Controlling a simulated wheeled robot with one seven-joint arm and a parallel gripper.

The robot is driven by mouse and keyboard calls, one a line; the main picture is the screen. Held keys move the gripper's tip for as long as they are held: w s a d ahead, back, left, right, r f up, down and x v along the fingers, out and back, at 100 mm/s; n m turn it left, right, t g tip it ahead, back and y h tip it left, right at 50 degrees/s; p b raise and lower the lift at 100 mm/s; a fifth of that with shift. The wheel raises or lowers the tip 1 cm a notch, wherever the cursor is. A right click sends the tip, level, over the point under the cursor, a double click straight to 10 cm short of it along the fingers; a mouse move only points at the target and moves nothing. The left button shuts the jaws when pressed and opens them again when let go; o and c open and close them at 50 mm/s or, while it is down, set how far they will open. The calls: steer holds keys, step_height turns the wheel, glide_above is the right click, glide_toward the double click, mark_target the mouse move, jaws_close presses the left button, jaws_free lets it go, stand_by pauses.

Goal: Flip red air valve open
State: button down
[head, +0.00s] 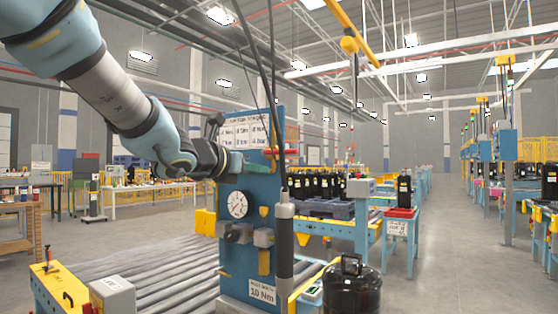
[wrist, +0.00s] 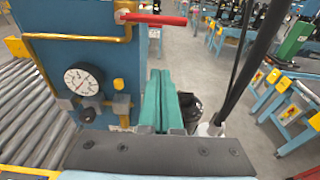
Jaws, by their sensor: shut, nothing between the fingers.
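The red air valve handle (wrist: 155,19) shows at the top of the wrist view. It lies roughly level, pointing right from the top of a yellow pipe (wrist: 128,32) on the blue panel (wrist: 50,52). In the head view the red handle (head: 290,151) is small, at the panel's upper right edge. My gripper (wrist: 160,72) has teal fingers pressed together with nothing between them. In the wrist view its tips are below the handle, with a visible gap. In the head view my gripper (head: 270,168) reaches across the panel's upper part, just below the handle.
A round gauge (wrist: 82,78) and grey fittings sit on the panel left of my fingers. A dark hanging tool and cables (head: 284,235) run down the panel's right side. A black tank (head: 351,288) stands at lower right. Roller conveyor (head: 170,268) lies left of the panel.

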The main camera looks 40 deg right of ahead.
mark_target(282, 152)
steer(key=w+d+r+p, duration=0.2)
steer(key=d+p, duration=0.4)
steer(key=d, duration=0.2)
steer(key=shift+w+d+r+p, duration=0.2)
steer(key=shift+d+p, duration=0.15)
steer(key=shift+d, duration=0.05)
steer(key=shift+r, duration=0.15)
stand_by(0.5)
steer(key=shift+r+n, duration=0.1)
steer(key=shift+n, duration=0.3)
